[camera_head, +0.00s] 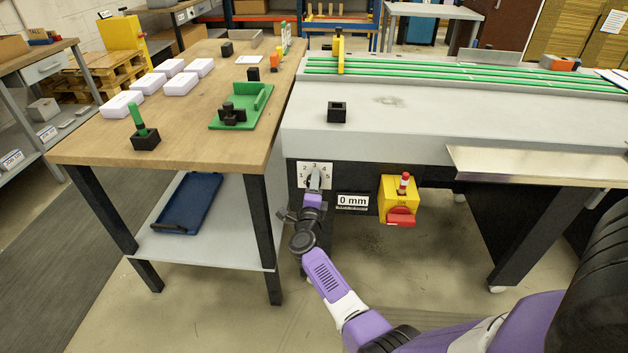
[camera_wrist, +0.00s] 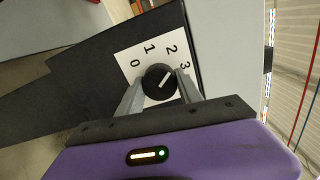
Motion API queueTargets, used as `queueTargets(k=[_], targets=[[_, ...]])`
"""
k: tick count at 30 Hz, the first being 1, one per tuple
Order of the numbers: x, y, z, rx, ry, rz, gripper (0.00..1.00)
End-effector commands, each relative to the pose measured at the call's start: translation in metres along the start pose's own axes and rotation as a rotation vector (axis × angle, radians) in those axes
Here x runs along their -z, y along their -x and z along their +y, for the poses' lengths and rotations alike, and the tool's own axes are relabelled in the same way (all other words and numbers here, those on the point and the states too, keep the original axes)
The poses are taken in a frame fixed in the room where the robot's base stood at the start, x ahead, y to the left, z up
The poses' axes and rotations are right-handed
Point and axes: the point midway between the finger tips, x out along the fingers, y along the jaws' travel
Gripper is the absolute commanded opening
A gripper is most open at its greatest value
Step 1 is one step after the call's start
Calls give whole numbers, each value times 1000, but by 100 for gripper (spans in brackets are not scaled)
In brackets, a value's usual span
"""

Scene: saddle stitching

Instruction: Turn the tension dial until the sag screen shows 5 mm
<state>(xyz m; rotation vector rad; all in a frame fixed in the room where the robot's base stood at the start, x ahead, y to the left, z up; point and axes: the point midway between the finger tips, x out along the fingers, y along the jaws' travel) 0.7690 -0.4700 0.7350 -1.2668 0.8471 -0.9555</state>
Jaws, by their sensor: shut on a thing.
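The tension dial is a round black knob (camera_wrist: 158,82) with a white pointer line, set on a white number plate (camera_wrist: 128,55). My gripper (camera_wrist: 160,86) is shut on the knob, one finger on each side. In the wrist view the pointer aims roughly between 2 and 3. In the head view the number plate (camera_head: 303,168) is on the front of the grey machine, and my gripper (camera_head: 314,180) hides the knob. The sag screen (camera_head: 352,201), to the right of the plate, reads 0 mm.
A yellow switch box with a red handle (camera_head: 398,201) is right of the screen. A wooden table (camera_head: 185,110) with a lower shelf holding a blue tray (camera_head: 190,203) stands close on the left. A metal ledge (camera_head: 530,165) juts out at the right.

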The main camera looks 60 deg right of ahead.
Motion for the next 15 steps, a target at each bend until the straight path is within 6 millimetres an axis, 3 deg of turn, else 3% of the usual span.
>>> queueTargets(k=[15], targets=[[-2, 1, 1, -1, 123, -3, 2]])
